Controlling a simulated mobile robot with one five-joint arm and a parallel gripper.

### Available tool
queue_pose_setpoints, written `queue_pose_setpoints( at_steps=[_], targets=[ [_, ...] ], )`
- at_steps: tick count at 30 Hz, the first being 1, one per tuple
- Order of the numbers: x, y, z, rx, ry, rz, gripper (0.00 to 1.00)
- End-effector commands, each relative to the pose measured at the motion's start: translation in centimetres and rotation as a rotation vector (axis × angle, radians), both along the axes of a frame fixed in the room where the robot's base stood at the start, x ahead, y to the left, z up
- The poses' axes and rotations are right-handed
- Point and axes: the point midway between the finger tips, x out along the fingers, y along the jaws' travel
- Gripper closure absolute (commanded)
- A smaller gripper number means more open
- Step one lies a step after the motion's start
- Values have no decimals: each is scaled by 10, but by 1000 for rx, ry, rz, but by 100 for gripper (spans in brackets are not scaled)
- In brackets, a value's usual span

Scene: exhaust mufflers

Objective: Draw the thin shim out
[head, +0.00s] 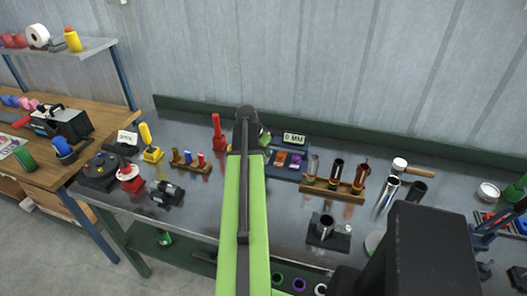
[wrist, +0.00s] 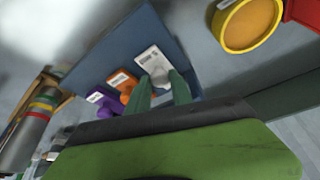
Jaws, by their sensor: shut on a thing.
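In the wrist view, my gripper (wrist: 172,92) has its two green fingers closed on the grey handle of a pale, labelled shim (wrist: 150,58). This shim is at the end of a row on a blue tray (wrist: 105,50). An orange shim (wrist: 121,80) and a purple shim (wrist: 99,97) lie beside it. In the head view, the tray (head: 290,176) shows with the orange shim (head: 281,158) and the purple shim (head: 297,160). My arm hides the gripped shim and most of the gripper there. I cannot tell whether the gripped shim touches the tray.
A "0 MM" sign (head: 294,138) stands behind the tray. A wooden rack with upright tubes (head: 335,190) is close on its right. A red tool (head: 218,131) stands to the left. In the wrist view, a yellow round item (wrist: 250,25) is at upper right.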

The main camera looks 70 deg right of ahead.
Motion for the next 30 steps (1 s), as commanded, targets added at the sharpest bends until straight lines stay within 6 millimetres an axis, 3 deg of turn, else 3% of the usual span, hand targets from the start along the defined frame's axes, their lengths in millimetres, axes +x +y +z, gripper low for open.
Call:
queue_pose_setpoints(
  at_steps=[25,30],
  targets=[
    [0,1,0,1,-2,-1,100],
    [-2,20,0,1,-1,0,100]
  ],
)
